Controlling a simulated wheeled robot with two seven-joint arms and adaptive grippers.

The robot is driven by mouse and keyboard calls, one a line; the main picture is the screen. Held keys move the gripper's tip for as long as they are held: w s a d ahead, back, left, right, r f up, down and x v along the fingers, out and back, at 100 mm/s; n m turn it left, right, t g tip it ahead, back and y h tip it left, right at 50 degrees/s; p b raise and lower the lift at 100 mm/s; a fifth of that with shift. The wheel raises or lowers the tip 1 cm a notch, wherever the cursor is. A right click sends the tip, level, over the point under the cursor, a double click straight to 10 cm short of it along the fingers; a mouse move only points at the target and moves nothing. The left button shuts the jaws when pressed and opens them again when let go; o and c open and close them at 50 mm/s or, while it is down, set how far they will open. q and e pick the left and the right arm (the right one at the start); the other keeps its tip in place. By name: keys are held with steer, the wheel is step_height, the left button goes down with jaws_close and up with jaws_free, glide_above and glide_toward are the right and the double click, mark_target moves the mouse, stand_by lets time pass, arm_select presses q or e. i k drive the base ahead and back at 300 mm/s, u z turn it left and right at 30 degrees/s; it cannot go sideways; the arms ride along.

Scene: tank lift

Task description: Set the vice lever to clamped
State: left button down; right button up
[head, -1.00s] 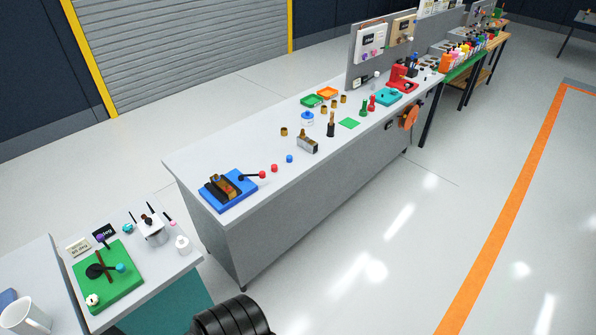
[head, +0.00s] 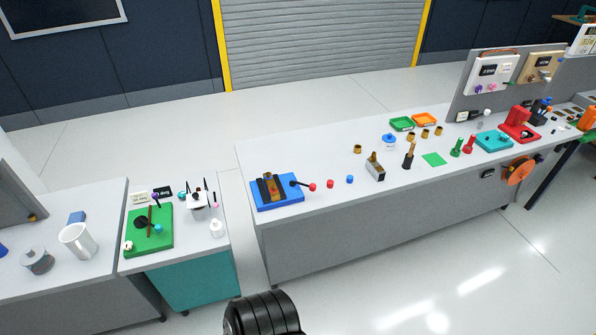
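The vice (head: 270,188) has a blue base and dark and brass-coloured jaws, and sits at the near left corner of the long grey bench (head: 310,160). Its lever (head: 302,185) is a dark rod with a red knob at the end, sticking out to the right of the vice. No gripper touches it. Neither of my grippers is in view; a black ribbed part of mine shows at the bottom centre.
A red and a blue knob-like piece (head: 350,179) lie right of the lever. A smaller table (head: 200,245) with a green board (head: 150,230) stands left, across a narrow gap. A white mug (head: 77,240) is further left. Open floor lies in front at the right.

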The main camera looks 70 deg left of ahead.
mark_target(312, 187)
steer(key=u, duration=0.85)
steer(key=i, duration=1.05)
steer(key=u, duration=1)
